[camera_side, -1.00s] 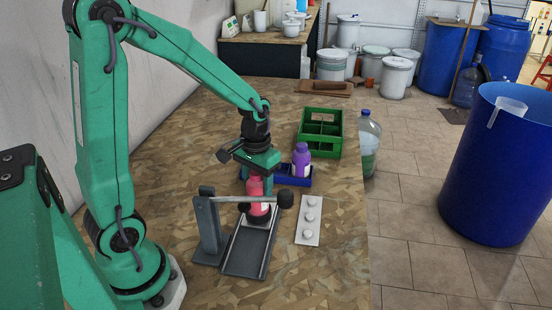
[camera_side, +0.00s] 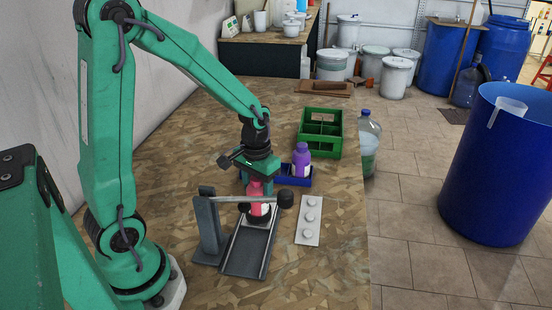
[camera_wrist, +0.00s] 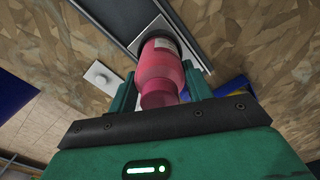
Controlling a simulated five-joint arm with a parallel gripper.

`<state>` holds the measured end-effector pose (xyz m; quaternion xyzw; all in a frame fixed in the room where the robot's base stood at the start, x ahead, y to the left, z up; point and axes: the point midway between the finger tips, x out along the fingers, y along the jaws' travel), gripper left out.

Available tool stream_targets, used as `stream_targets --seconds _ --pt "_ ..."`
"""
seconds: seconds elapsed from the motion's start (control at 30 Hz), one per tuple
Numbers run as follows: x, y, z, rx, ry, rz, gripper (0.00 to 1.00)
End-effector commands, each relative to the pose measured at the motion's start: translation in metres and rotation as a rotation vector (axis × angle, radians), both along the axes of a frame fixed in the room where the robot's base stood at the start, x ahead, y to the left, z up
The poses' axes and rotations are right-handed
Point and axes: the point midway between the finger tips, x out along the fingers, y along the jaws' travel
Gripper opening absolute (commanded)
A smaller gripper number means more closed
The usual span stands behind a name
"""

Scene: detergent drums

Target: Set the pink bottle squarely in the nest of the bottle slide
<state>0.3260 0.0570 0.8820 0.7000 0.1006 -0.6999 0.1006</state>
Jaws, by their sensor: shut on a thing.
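The pink bottle (camera_side: 257,208) stands at the far end of the bottle slide (camera_side: 247,250), behind the grey crossbar with its black knob (camera_side: 286,199). My gripper (camera_side: 258,190) is shut on the bottle's upper part from above. In the wrist view the pink bottle (camera_wrist: 163,70) sits between the two green fingers (camera_wrist: 160,92), and its base meets a pale plate on the dark slide (camera_wrist: 120,18). The black nest hides the bottle's foot in the side view. I cannot tell whether the bottle sits fully down in it.
A purple bottle (camera_side: 301,160) stands in a blue tray (camera_side: 284,178) just behind and right of my gripper. A green crate (camera_side: 322,150) is farther back. A white plate with round knobs (camera_side: 309,220) lies right of the slide. The table's front is clear.

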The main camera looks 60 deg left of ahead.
Motion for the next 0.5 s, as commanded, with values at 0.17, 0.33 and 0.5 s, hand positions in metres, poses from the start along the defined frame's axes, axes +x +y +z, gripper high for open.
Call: stream_targets --seconds 0.17,0.33,0.5 --pt "0.0002 0.0001 0.0003 0.000 -0.001 0.000 0.21" --pt "0.0002 0.0001 0.0003 0.000 0.000 0.000 0.75" --pt "0.0001 0.0000 0.0002 0.000 0.000 0.000 0.75"
